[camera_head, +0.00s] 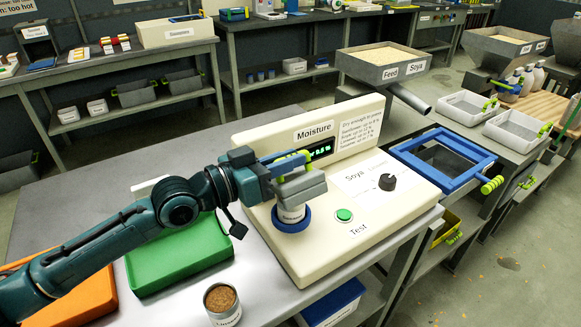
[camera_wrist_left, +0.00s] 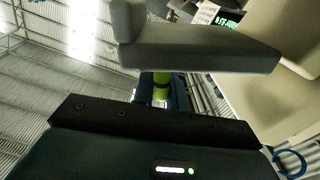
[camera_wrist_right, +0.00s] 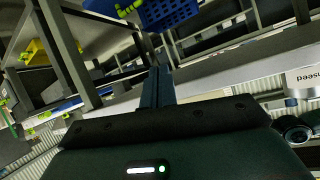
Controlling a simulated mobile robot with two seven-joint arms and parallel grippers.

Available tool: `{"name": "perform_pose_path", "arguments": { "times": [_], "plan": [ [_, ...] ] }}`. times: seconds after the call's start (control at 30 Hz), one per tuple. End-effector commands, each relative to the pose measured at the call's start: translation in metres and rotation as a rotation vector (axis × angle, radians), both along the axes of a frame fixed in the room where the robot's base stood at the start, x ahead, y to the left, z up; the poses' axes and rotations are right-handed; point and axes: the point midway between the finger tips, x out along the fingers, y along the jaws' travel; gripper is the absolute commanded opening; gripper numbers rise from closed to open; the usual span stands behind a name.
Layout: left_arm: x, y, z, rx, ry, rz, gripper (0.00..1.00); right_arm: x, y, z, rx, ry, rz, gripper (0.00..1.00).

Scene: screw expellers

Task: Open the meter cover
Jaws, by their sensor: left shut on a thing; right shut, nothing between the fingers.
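The cream moisture meter (camera_head: 335,240) stands on the bench with a lit green display (camera_head: 320,149), a dark knob (camera_head: 387,182) and a green button (camera_head: 344,215). A white labelled cup (camera_head: 291,213) sits in its blue ring (camera_head: 276,221). The grey cover (camera_head: 303,187) is just above the cup; its exact tilt is hard to tell. My left gripper (camera_head: 284,160) is shut on its yellow-green handle, which shows between the fingers in the left wrist view (camera_wrist_left: 161,88). The grey cover fills the upper part there (camera_wrist_left: 200,54). My right gripper (camera_wrist_right: 158,86) is shut and empty, outside the head view.
A green tray (camera_head: 180,255), an orange tray (camera_head: 85,303) and a filled cup (camera_head: 222,300) are on the bench at the left and front. A blue-framed sieve (camera_head: 441,190) stands right of the meter. A feed hopper (camera_head: 383,75) is behind.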

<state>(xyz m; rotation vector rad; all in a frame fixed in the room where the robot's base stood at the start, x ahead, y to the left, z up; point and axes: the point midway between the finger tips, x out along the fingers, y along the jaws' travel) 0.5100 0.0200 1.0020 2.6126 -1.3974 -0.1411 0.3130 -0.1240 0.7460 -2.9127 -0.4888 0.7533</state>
Motion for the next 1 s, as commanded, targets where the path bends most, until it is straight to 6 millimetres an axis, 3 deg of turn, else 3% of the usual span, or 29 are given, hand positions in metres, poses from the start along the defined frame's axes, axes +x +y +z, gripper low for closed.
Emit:
{"name": "perform_pose_path", "arguments": {
  "times": [0.47, 1.0],
  "plan": [
    [0.029, 0.02, 0.02, -0.255, 0.372, 0.006, 0.0, 0.0, 0.0, -0.004, 0.01, -0.024, -0.005, 0.0],
    [0.059, 0.04, 0.023, -0.474, 0.701, 0.006, 0.0, -0.006, -0.006, 0.002, 0.008, -0.06, -0.02, 0.0]
  ]
}}
